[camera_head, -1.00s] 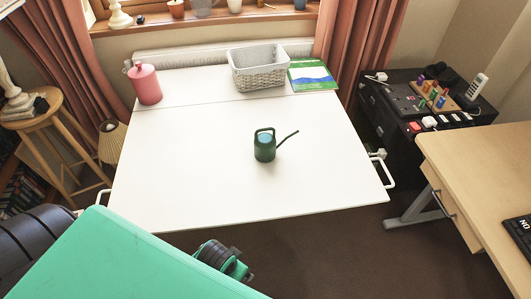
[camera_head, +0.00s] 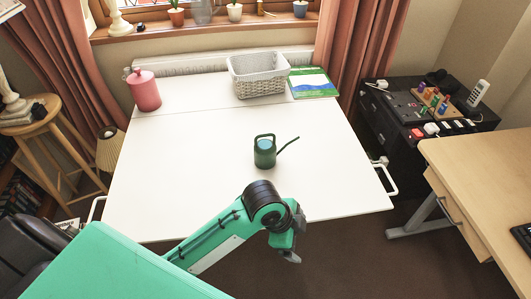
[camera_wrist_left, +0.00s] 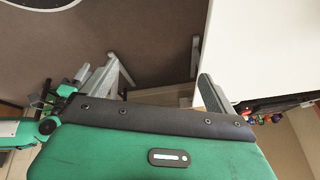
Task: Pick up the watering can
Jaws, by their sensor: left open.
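The dark green watering can (camera_head: 265,154) stands upright on the white table (camera_head: 200,185), a little right of its middle. Its handle is on top and its thin spout points right and up. My left gripper (camera_head: 296,257) hangs beyond the table's near edge, in front of the can and slightly to its right in the picture. It is apart from the can, open, with nothing seen between its fingers. The can does not show in the left wrist view, where the white table (camera_wrist_left: 270,45) fills the upper right. My right gripper is not seen.
A pink canister (camera_head: 145,91), a white basket (camera_head: 258,76) and a green-blue book (camera_head: 313,83) stand along the table's back. A wooden desk (camera_head: 485,165) is at right, a black cabinet (camera_head: 385,125) behind it. The table around the can is clear.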

